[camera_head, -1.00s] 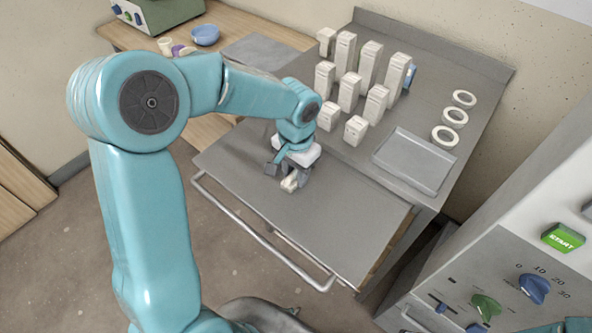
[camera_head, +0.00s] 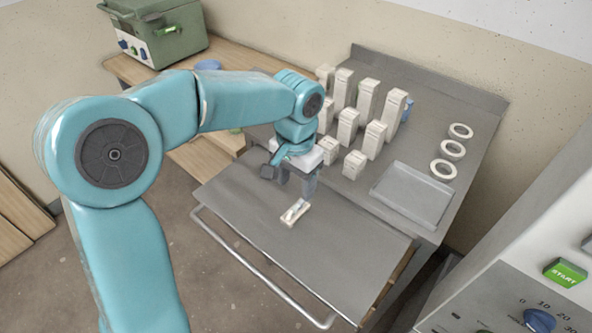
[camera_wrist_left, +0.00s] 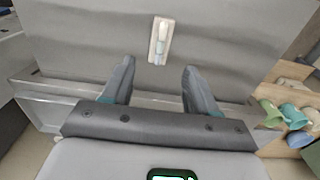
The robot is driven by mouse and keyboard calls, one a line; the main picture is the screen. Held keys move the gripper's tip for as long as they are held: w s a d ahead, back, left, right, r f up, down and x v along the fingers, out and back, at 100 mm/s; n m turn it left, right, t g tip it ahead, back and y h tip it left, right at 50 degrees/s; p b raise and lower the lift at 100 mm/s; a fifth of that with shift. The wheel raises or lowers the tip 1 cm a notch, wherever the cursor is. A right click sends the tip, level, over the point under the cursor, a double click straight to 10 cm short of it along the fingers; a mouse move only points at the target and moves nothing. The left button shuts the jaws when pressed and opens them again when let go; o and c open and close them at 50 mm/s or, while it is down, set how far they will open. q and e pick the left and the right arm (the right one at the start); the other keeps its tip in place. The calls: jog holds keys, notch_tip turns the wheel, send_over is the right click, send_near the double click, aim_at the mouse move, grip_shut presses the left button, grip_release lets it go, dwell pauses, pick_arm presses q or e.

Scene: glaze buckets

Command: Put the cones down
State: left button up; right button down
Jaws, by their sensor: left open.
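The cones sit as a small pale set (camera_head: 295,212) in a cream holder, lying on the grey metal surface near its front-left part. They also show in the left wrist view as a pale holder with whitish and greenish pieces (camera_wrist_left: 160,42), just beyond the fingertips. My left gripper (camera_head: 297,184) is open and empty, above and slightly behind the cones, apart from them. In the left wrist view its two fingers (camera_wrist_left: 158,70) are spread with nothing between them. My right gripper is not in view.
Several cream upright posts (camera_head: 348,124) stand behind the gripper. A shallow grey tray (camera_head: 412,195) and three white rings (camera_head: 452,149) lie to the right. A rail (camera_head: 262,262) runs along the front edge. The surface right of the cones is clear.

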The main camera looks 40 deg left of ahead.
aim_at(296, 203)
pick_arm(q)
notch_tip(296, 203, up, 2)
jog(key=shift+w+r, duration=0.1)
jog(key=shift+r, duration=0.5)
